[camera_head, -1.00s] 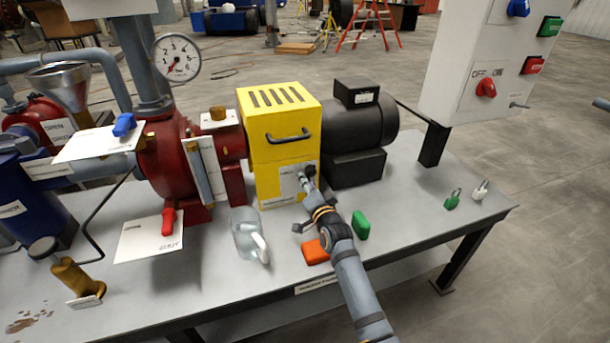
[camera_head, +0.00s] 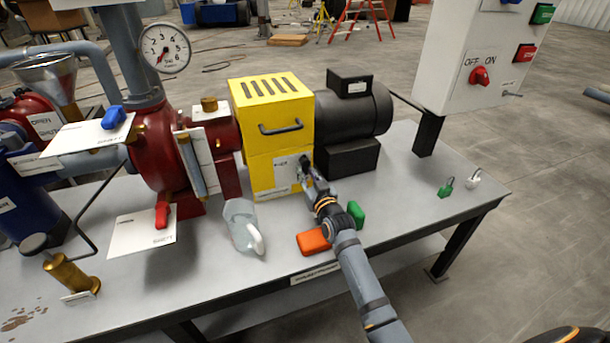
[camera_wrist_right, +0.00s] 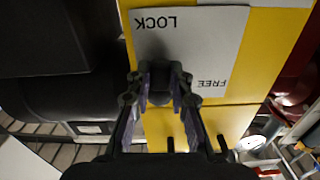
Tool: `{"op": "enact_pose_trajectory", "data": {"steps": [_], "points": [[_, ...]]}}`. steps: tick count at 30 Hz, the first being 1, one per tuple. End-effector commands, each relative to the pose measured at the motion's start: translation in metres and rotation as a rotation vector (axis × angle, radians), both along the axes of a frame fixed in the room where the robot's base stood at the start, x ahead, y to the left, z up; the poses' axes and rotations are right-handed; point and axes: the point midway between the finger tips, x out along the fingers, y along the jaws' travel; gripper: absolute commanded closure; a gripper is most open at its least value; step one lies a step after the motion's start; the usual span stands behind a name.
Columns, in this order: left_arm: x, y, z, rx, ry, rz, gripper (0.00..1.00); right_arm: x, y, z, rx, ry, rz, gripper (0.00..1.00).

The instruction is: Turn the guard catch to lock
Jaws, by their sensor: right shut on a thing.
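The yellow guard (camera_head: 270,135) stands on the bench between the red pump and the black motor. Its catch, a small black knob (camera_wrist_right: 159,78), sits on a pale plate (camera_wrist_right: 190,45) low on the guard's front. The plate reads LOCK and FREE, upside down in the wrist view. My right gripper (camera_head: 306,168) reaches the plate from the front. In the wrist view its two fingers (camera_wrist_right: 160,92) are closed on either side of the knob. The fingers hide much of the catch, so I cannot tell which word it points to. My left gripper is not in view.
A clear jug (camera_head: 242,228), an orange block (camera_head: 313,241) and a green block (camera_head: 356,214) lie near my right arm. The motor (camera_head: 352,115) stands right of the guard. Two padlocks (camera_head: 446,188) lie at the right, with clear bench top around them.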

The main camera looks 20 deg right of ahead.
Motion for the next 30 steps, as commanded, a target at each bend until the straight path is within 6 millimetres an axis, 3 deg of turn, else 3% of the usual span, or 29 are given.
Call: {"op": "enact_pose_trajectory", "data": {"steps": [22,23,27,30], "points": [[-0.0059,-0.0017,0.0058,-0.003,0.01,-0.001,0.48,0.0,-0.0027,-0.0008,-0.088,-0.001,0.0,1.0],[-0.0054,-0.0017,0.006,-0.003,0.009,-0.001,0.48,0.0,-0.0027,-0.0008,-0.088,-0.001,0.0,0.77],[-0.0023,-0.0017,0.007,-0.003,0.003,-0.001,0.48,0.0,-0.0026,-0.0006,-0.087,-0.001,0.0,0.58],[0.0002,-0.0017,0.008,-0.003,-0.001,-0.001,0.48,0.0,-0.0026,-0.0004,-0.086,-0.002,0.0,0.57]]}}
